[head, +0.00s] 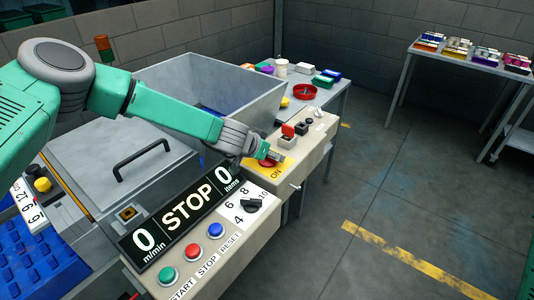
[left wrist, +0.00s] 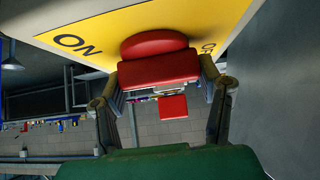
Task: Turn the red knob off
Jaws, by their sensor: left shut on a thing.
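The red knob (head: 266,163) sits on a yellow plate (head: 279,172) with ON lettering, on the beige control panel. In the left wrist view the red knob (left wrist: 158,68) has a round base and a raised grip bar lying across the picture. The yellow plate (left wrist: 95,28) shows ON at the left and a partly hidden label at the right. My left gripper (head: 273,157) is at the knob, and in the wrist view its fingers (left wrist: 160,82) are shut on the two ends of the bar. My right gripper is not in view.
A display (head: 181,219) reading STOP stands beside a black dial (head: 250,205) and green, red and blue buttons. A red switch (head: 288,131) is just behind the knob. The floor at right is free.

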